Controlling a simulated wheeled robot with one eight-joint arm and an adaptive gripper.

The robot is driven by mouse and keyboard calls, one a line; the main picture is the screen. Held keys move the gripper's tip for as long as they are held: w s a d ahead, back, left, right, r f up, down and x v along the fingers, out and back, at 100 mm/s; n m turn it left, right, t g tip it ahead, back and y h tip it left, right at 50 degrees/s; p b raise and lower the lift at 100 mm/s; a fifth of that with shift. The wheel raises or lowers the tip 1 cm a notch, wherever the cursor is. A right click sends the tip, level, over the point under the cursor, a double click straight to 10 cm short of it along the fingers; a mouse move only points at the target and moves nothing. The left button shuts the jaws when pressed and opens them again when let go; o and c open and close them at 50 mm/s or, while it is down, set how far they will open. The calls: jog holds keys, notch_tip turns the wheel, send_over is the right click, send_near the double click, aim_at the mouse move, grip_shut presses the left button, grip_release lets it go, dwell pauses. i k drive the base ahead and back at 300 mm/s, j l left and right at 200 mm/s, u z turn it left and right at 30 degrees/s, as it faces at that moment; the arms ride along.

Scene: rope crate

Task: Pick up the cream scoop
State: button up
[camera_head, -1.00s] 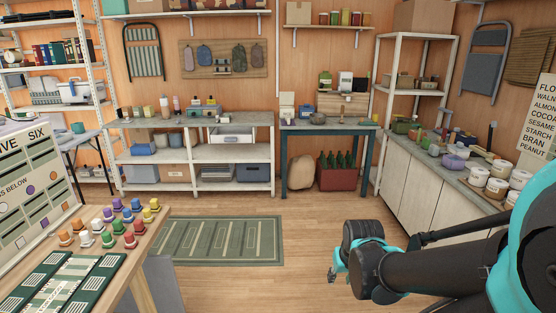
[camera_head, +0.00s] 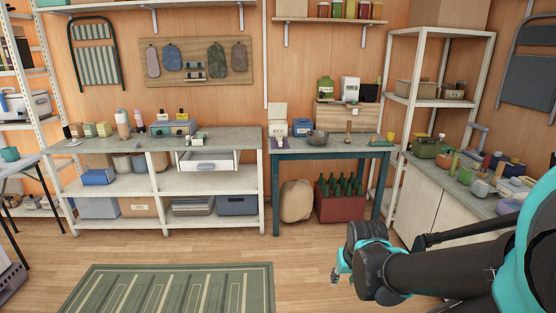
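I cannot make out a cream scoop for certain. Small pale items stand on the white shelf unit's top, among them a whitish piece (camera_head: 195,138) near its right half, too small to identify. My gripper (camera_head: 339,274) is low at the right of centre, over the wooden floor and far from the furniture. It is small and partly hidden by my arm, so its finger opening does not show. I see nothing held in it.
A white shelf unit (camera_head: 160,193) and a blue-legged table (camera_head: 330,155) with a dark round bowl (camera_head: 317,139) stand at the back wall. A cluttered counter (camera_head: 480,205) is at right. A green rug (camera_head: 170,290) lies on open floor.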

aim_at(280, 140)
jog(key=i+j, duration=0.1)
jog(key=i, duration=0.7)
jog(key=i+j+u, duration=0.1)
jog(key=i, duration=0.75)
